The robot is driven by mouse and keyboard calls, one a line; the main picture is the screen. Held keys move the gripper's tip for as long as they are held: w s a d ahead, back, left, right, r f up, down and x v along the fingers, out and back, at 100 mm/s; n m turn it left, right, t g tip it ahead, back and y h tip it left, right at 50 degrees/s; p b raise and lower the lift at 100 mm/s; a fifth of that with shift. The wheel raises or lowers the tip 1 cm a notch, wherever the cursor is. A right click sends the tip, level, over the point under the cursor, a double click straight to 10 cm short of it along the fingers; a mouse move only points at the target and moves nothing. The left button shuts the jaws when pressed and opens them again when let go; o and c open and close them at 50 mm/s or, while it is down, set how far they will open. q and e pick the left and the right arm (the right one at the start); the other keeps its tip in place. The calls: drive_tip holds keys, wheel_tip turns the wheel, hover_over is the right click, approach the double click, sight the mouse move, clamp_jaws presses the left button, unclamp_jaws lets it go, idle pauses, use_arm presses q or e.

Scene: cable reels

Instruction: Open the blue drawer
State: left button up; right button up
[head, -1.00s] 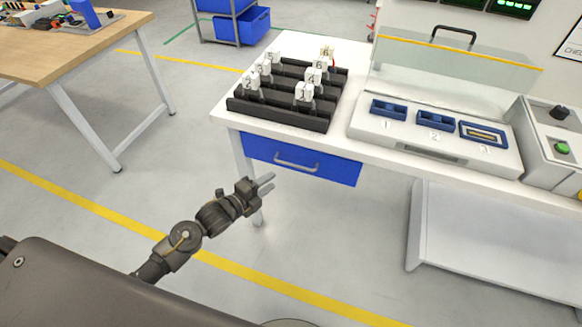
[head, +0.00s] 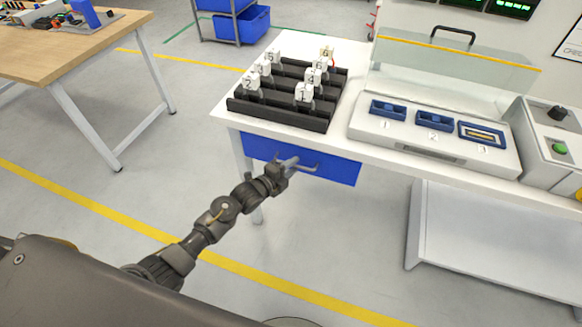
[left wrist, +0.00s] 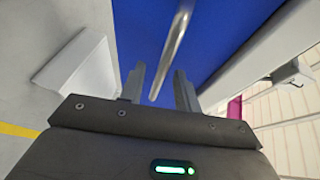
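The blue drawer (head: 338,171) sits shut under the white table top. Its metal bar handle (head: 305,168) runs across the front. My left gripper (head: 291,163) is at the left part of the handle in the head view. In the left wrist view, the gripper (left wrist: 160,88) is open, with one finger on each side of the handle (left wrist: 177,42). The handle's end lies between the fingers, with gaps to both. The blue drawer front (left wrist: 225,30) fills the view beyond. My right gripper is not in view.
On the white table (head: 290,45) stand a black rack (head: 280,117) with numbered white tags and a panel (head: 400,140) with blue sockets. A table leg (head: 243,160) is left of the drawer. The floor before the drawer is clear.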

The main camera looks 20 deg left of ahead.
use_arm(q)
clamp_jaws()
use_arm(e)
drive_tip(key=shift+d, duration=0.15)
